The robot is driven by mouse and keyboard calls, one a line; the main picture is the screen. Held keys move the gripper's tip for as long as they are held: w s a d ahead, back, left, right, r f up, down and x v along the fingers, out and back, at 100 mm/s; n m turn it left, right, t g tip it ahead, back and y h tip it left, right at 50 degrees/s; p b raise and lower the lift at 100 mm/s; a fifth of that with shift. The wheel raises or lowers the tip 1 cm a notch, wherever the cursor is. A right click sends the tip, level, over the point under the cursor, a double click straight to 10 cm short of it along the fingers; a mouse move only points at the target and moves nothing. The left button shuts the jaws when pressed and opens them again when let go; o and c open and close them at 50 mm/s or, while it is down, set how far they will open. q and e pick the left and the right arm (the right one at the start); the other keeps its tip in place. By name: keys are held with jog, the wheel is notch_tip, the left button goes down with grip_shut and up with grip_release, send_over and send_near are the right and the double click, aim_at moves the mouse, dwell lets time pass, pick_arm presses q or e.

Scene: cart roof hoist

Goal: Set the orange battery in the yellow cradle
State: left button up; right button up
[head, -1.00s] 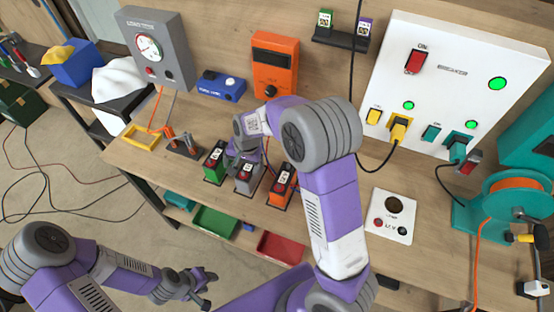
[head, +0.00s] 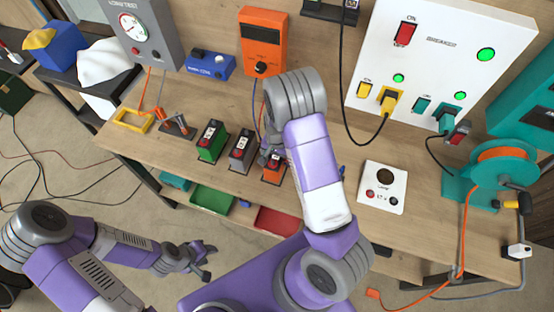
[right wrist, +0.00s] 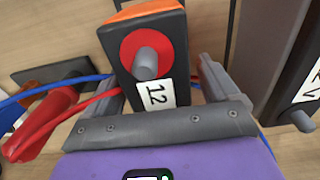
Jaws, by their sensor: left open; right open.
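The orange battery (head: 272,174) stands at the right end of a row of batteries near the bench's front edge, partly hidden by my right arm. In the right wrist view the battery (right wrist: 152,55) shows an orange edge, a red disc with a grey post, and a label reading 12. My right gripper (head: 270,155) is open, with one finger on each side of this battery; contact is unclear. The fingers also show in the right wrist view (right wrist: 160,85). The yellow cradle (head: 132,120), an empty-looking frame, lies at the bench's left. My left gripper (head: 203,262) is open and empty, low before the bench.
A grey battery (head: 241,150) and a green battery (head: 212,143) stand left of the orange one. Clips (head: 178,128) sit beside the cradle. Red and blue leads (right wrist: 60,120) run near my right fingers. A white panel plate (head: 383,188) lies to the right.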

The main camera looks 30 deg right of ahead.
grip_shut()
dwell(0.5)
jog(key=shift+r, duration=0.1)
